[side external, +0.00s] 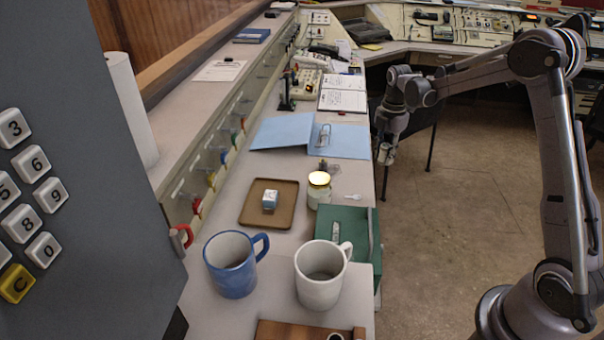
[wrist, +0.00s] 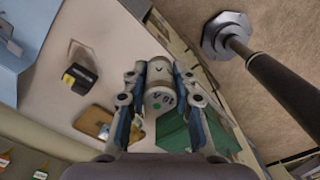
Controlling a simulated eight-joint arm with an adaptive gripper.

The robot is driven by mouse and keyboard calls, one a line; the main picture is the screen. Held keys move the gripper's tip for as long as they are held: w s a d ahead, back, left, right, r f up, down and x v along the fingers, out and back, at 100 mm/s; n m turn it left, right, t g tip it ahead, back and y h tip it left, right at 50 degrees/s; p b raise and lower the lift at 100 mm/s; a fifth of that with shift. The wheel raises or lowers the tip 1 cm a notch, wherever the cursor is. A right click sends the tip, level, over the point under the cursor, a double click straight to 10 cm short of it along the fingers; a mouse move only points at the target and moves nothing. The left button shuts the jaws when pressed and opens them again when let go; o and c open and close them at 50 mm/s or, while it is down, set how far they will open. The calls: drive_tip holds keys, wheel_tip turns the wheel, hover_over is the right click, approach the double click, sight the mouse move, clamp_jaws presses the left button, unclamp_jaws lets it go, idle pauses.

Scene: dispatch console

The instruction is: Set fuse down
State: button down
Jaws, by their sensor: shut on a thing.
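My gripper (side external: 387,147) is at the right of the desk, above the floor just beyond the desk's right edge in the side external view. It is shut on the fuse, a short pale cylinder with metal ends, dark lettering and a green dot, seen in the wrist view (wrist: 160,99). The two fingers of my gripper (wrist: 161,86) press it from both sides. In the side external view the fuse is small and partly hidden by the fingers. It is held in the air, apart from the desk.
A brown tray (side external: 250,216) holds a small block (side external: 270,199). A dark-and-yellow block (wrist: 78,76) shows in the wrist view.

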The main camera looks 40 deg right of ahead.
drive_tip(key=s+a+n, duration=0.2)
drive_tip(key=a+n, duration=1.2)
drive_tip(key=a, duration=1.7)
drive_tip(key=a+f, duration=0.2)
drive_tip(key=a, duration=0.2)
drive_tip(key=a+f, duration=0.2)
drive_tip(key=a, duration=0.2)
drive_tip(key=a+f, duration=0.2)
drive_tip(key=a, duration=0.2)
drive_tip(key=shift+w+f, duration=0.25)
drive_tip(key=shift+w, duration=0.15)
drive_tip(key=shift+a+f, duration=0.2)
drive_tip(key=shift+f, duration=1.95)
drive_tip(key=shift+f, duration=0.1)
drive_tip(key=c, duration=1.1)
unclamp_jaws()
drive_tip(key=shift+o, duration=0.2)
